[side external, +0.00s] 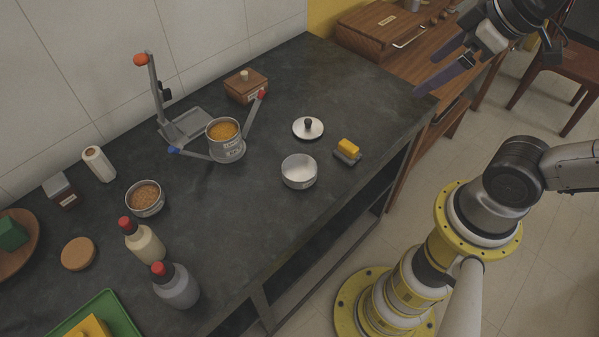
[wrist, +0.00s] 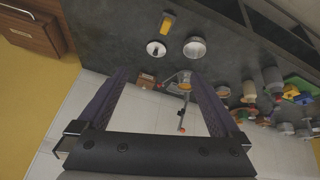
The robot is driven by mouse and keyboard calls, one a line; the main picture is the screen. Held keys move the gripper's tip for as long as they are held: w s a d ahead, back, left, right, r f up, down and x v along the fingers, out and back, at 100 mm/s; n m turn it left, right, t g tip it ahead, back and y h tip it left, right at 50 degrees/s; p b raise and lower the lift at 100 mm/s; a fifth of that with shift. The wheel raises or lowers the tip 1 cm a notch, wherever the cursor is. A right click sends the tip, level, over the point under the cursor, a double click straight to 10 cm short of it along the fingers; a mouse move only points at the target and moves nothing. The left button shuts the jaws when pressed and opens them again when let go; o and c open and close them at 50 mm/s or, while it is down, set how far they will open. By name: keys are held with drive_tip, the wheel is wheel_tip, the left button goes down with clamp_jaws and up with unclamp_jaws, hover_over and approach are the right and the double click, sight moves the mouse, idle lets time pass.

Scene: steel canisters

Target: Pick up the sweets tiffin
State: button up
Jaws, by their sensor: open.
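A steel canister with orange contents (side external: 227,146) and a label too small to read stands between the arms of a grey metal stand on the dark counter. It also shows in the wrist view (wrist: 184,87). An empty steel canister (side external: 299,173) stands open at its right. A steel canister with brown grainy contents (side external: 145,200) is at the left. I cannot tell by label which is the sweets tiffin. My gripper (side external: 425,76) is open and empty, high at the upper right, apart from all canisters. Its two fingers frame the wrist view (wrist: 156,76).
The grey stand (side external: 185,128) has upright and slanted arms near the orange-filled canister. A wooden box (side external: 246,88), a steel lid (side external: 308,128) and a yellow block on a grey base (side external: 348,149) are nearby. Bottles (side external: 176,287) stand front left. The counter's far right is clear.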

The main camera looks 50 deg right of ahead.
drive_tip(key=w+a+n+g, duration=0.1)
drive_tip(key=w+a+n, duration=0.25)
drive_tip(key=w, duration=0.35)
drive_tip(key=n+g, duration=0.5)
drive_tip(key=n, duration=0.2)
hover_over(299, 174)
drive_tip(key=f, duration=2.1)
drive_tip(key=shift+a, duration=0.35)
drive_tip(key=shift+s+d+f, duration=0.1)
drive_tip(key=shift+d+f, duration=0.1)
drive_tip(key=shift+f, duration=1.3)
drive_tip(key=shift+d+f, duration=0.2)
drive_tip(key=shift+f, duration=1.3)
drive_tip(key=c, duration=1)
drive_tip(key=shift+c, duration=0.2)
